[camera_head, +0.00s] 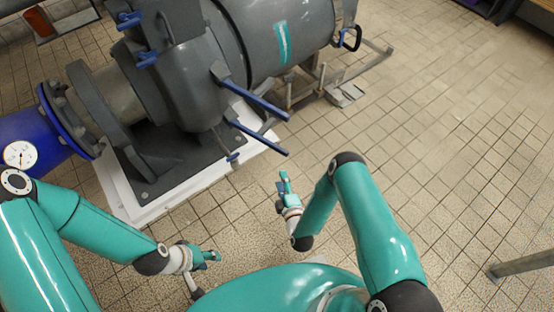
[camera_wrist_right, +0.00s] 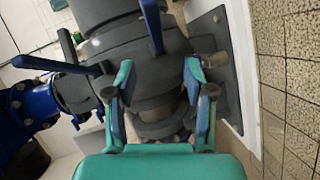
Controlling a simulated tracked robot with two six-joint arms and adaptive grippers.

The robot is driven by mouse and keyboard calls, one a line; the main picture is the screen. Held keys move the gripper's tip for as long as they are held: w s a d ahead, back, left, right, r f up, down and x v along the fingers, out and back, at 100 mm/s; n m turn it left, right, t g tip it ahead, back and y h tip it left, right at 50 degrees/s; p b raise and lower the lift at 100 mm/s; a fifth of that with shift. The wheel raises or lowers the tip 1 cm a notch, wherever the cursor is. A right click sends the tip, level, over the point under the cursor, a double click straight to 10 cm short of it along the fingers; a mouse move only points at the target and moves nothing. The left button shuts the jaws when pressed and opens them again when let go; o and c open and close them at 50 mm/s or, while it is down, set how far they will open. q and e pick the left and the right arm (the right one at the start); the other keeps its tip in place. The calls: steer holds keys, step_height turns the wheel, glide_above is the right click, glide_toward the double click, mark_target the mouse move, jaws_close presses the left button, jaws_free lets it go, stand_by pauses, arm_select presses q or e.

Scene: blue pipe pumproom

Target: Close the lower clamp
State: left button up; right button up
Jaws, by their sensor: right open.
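A grey pump (camera_head: 190,85) stands on a white-edged plinth. Two long blue clamp handles stick out from its side: an upper handle (camera_head: 255,100) and a lower handle (camera_head: 260,139), both pointing down to the right. My right gripper (camera_head: 284,182) is below and right of the lower handle, apart from it. In the right wrist view my right gripper (camera_wrist_right: 158,80) has its fingers wide apart with nothing between them, facing the pump body. Two blue handles (camera_wrist_right: 152,26) (camera_wrist_right: 45,64) show beyond the fingers; which is which I cannot tell. My left gripper (camera_head: 207,256) is over the floor, away from the pump.
A blue pipe with a round gauge (camera_head: 20,155) joins the pump at the left. The white plinth edge (camera_head: 190,185) runs along the pump's near side. Grey metal brackets (camera_head: 345,93) stand at the upper right. The tiled floor at the right is mostly clear.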

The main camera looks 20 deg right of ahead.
mark_target(278, 151)
steer(key=shift+n+t+h, duration=0.8)
steer(key=shift+n+t, duration=0.1)
steer(key=w+d+b, duration=0.1)
steer(key=w+b, duration=0.3)
steer(key=w, duration=0.1)
steer(key=w+f+b, duration=0.1)
steer(key=w+b, duration=0.4)
steer(key=w+d+f+b, duration=0.1)
steer(key=w+b, duration=0.4)
steer(key=shift+w+d, duration=0.25)
steer(key=shift+d, duration=0.05)
arm_select(q)
step_height(278, 151, down, 16)
steer(key=shift+r, duration=0.25)
arm_select(e)
jaws_close()
steer(key=shift+d, duration=0.15)
arm_select(q)
steer(key=shift+w, duration=0.1)
arm_select(e)
steer(key=shift+f, duration=0.1)
